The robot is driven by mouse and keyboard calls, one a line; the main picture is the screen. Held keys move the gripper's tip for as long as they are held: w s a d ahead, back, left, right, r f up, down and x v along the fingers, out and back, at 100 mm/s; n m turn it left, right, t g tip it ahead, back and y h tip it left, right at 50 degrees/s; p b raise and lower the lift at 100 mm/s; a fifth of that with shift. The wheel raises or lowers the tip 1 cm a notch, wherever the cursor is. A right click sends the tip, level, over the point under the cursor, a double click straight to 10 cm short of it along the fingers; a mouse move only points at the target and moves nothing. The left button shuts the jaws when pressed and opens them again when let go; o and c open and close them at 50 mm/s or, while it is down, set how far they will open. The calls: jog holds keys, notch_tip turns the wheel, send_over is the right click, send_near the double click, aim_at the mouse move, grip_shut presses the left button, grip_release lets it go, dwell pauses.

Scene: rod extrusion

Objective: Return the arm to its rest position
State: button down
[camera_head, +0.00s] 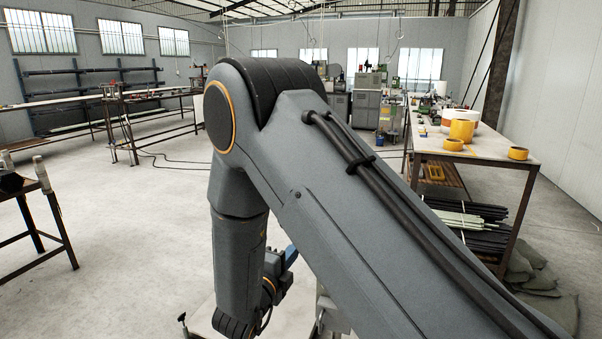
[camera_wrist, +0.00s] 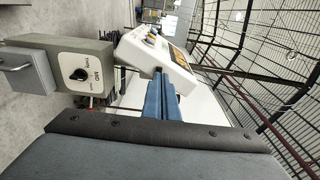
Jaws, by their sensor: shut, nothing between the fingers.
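My arm fills the middle of the head view, bent at the elbow with the forearm hanging down. My gripper's blue fingers (camera_wrist: 161,98) show in the middle of the wrist view, shut together and empty. In the head view a blue part of my gripper (camera_head: 290,256) shows beside the forearm, partly hidden by the arm. In the wrist view a white control panel (camera_wrist: 150,58) with buttons lies beyond the fingertips; I cannot tell the gap between them.
A grey-green box (camera_wrist: 75,68) with a black knob is at the left of the wrist view. In the head view a worktable (camera_head: 490,152) stands right, with yellow rolls (camera_head: 462,130) on top and rods (camera_head: 468,222) below. Open floor (camera_head: 130,240) lies left.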

dwell(0.4)
jog(key=d+n+g+y, duration=0.6)
jog(key=n+y, duration=0.1)
jog(key=n, duration=0.4)
jog(key=s+d+n+g, duration=0.3)
jog(key=s+d+n, duration=0.1)
jog(key=s, duration=0.5)
jog(key=s+d+r+n+g, duration=0.1)
jog(key=s+d+n+g, duration=0.3)
jog(key=s, duration=0.6)
jog(key=s+d+n+g, duration=0.3)
jog(key=s+d, duration=0.3)
jog(key=s, duration=0.3)
jog(key=shift+s+d+r+n+y+p, duration=0.3)
jog(key=shift+d+r+n, duration=0.1)
jog(key=shift+n, duration=0.1)
jog(key=shift+a, duration=0.1)
